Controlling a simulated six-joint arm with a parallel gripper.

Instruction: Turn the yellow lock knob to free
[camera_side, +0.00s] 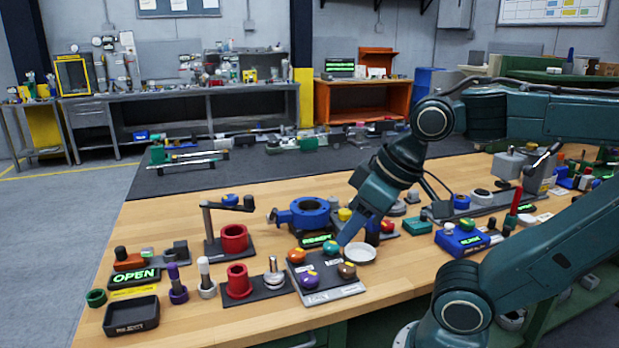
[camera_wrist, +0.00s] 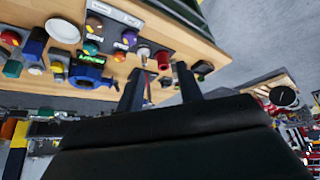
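A small yellow knob (camera_side: 345,214) stands just right of the blue round valve body (camera_side: 303,213) in the side view. It is partly hidden by my arm, and I cannot read its setting. My gripper (camera_side: 345,240) is above the bench near the valve and a grey knob panel (camera_side: 335,290). In the wrist view its two fingers (camera_wrist: 160,72) are apart with nothing held between them.
A red cylinder stand with a lever (camera_side: 234,238) is left of the valve. A green OPEN sign (camera_side: 136,278) and black tray (camera_side: 131,315) sit at the left.

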